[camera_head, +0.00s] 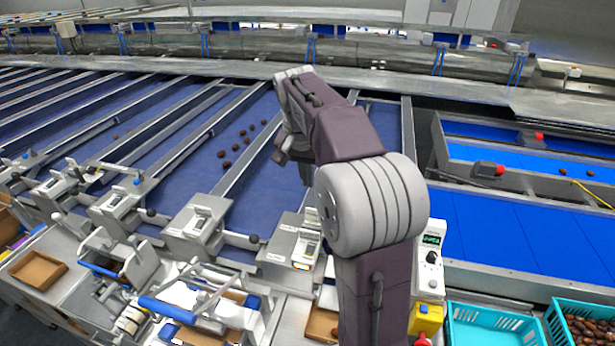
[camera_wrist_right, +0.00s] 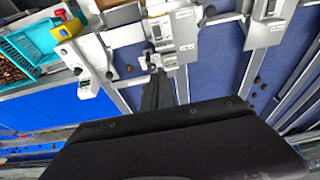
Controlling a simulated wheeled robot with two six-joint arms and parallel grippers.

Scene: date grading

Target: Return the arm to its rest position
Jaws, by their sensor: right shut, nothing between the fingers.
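My right arm rises from the bottom of the head view, bends at a large grey joint and reaches out over the blue sorting lanes. My right gripper (camera_head: 306,174) hangs at its far end, partly hidden behind my arm. In the right wrist view the fingers (camera_wrist_right: 157,88) show as a narrow dark shape, shut and empty. They point toward a grey lane-end unit (camera_wrist_right: 172,32); I cannot tell the gap between them. My left gripper is not in view.
Several dates (camera_head: 235,147) lie on a blue lane left of my arm. Metal lane-end units (camera_head: 197,224) with levers stand in front. A control box (camera_head: 431,256) and teal crates (camera_head: 490,325) are at right. Blue conveyors (camera_head: 500,228) run beyond them.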

